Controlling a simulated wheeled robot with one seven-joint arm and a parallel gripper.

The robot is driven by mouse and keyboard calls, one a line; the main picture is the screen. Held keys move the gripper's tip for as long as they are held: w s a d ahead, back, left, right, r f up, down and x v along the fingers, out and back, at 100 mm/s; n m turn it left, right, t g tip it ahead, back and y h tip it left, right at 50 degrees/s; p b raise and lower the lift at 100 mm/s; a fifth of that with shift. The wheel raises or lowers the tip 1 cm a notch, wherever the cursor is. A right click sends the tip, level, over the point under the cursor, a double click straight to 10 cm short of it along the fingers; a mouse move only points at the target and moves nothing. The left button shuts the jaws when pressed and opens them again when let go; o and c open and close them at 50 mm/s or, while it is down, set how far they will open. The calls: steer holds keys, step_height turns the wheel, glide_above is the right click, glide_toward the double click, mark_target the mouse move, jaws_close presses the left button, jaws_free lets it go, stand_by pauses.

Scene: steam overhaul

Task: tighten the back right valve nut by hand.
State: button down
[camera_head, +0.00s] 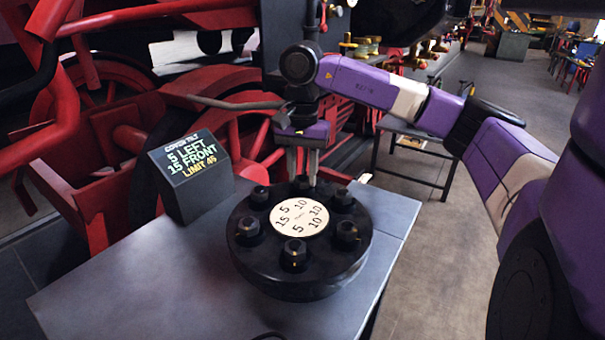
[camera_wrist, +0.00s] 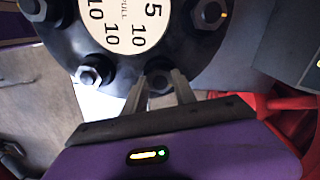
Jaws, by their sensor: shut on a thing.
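The round black valve cover (camera_head: 302,277) lies on the grey bench, with a ring of dark nuts around a pale numbered dial (camera_head: 299,217). My gripper (camera_head: 303,180) reaches straight down at the back of the ring. Its fingers are shut on the back nut (camera_wrist: 158,81), one on each side in the wrist view (camera_wrist: 159,92). That nut is mostly hidden by the fingers in the head view. The neighbouring nut to its right in the head view (camera_head: 342,197) is free, and it also shows in the wrist view (camera_wrist: 90,75). The other nuts stand untouched.
A dark display box (camera_head: 195,180) left of the cover reads "COVER TILT, 5 LEFT, 15 FRONT, LIMIT 45". The grey bench (camera_head: 130,285) has bare room left and front. Red locomotive wheels and frames (camera_head: 110,85) stand close behind. Open floor lies to the right.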

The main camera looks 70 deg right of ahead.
steer(key=shift+f+m, duration=0.1)
steer(key=shift+m, duration=0.2)
steer(key=m+b, duration=0.2)
steer(key=m, duration=0.1)
steer(key=shift+d+m+b, duration=0.1)
steer(key=shift+m+b, duration=0.25)
steer(key=shift+m, duration=0.05)
steer(key=m+b, duration=0.1)
steer(key=m, duration=0.3)
steer(key=shift+m, duration=0.4)
steer(key=c, duration=1)
jaws_free()
step_height(320, 180, up, 8)
